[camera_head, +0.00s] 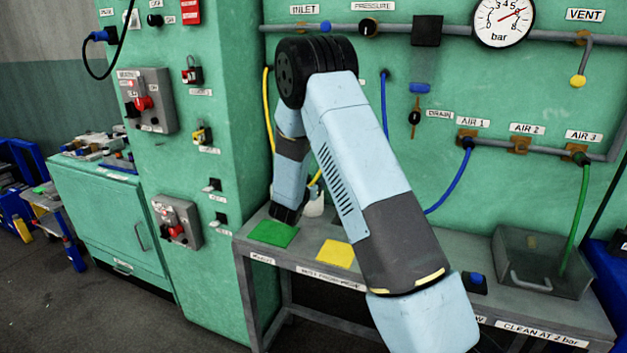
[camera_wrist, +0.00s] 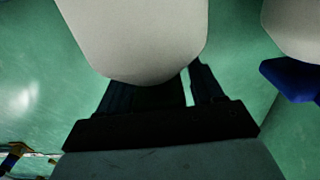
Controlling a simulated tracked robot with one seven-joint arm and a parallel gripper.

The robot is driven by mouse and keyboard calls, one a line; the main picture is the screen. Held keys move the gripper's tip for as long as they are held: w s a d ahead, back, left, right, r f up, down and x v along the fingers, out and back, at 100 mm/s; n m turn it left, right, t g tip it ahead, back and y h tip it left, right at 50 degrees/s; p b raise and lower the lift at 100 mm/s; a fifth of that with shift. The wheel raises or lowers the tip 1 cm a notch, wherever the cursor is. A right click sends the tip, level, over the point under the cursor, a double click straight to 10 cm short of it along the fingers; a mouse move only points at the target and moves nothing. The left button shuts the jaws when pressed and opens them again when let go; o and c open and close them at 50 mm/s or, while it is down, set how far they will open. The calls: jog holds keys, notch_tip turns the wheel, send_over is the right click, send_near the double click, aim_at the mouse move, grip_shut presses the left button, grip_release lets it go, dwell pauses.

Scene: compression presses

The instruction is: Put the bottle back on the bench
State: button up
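A large off-white rounded body (camera_wrist: 135,40), which looks like a bottle, fills the upper middle of the wrist view. It covers the tips of my gripper (camera_wrist: 160,95), whose dark fingers stand apart below and behind it. I cannot tell whether they grip it. A second off-white body (camera_wrist: 295,30) with a blue part is at the right edge. In the head view, my arm's dark end hangs over the bench (camera_head: 390,275), near the green pad (camera_head: 273,233). A white bottle-like thing (camera_head: 315,206) shows just right of it, partly hidden by my arm.
A yellow pad (camera_head: 336,253) lies on the bench right of the green one. A grey bin (camera_head: 545,262) stands at the right end. Blue, yellow and green hoses hang from the wall pipes. A green control cabinet (camera_head: 200,130) stands left of the bench.

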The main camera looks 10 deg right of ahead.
jog(key=shift+o, duration=0.5)
jog(key=shift+r, duration=0.25)
jog(key=v, duration=1.2)
jog(key=s+r+n+g+y, duration=0.1)
jog(key=s+r+y, duration=0.25)
jog(key=r, duration=0.25)
jog(key=s+a+r+n+g+y, duration=0.1)
jog(key=s+r+n+y, duration=0.1)
jog(key=r+y, duration=0.3)
jog(key=s+r+n+y, duration=0.1)
jog(key=s+r+y, duration=0.15)
jog(key=r, duration=0.45)
jog(key=s+d+r+n+g, duration=0.1)
jog(key=s+d+g, duration=0.1)
jog(key=s, duration=0.8)
jog(key=s+d+r+n+g, duration=0.1)
jog(key=s+d+g, duration=0.1)
jog(key=s, duration=0.9)
jog(key=s+d+r+n+g, duration=0.1)
jog(key=s+d+r+g, duration=0.1)
jog(key=s, duration=0.8)
jog(key=shift+s+d+g, duration=0.2)
jog(key=shift+d+g, duration=0.3)
jog(key=shift+d, duration=0.35)
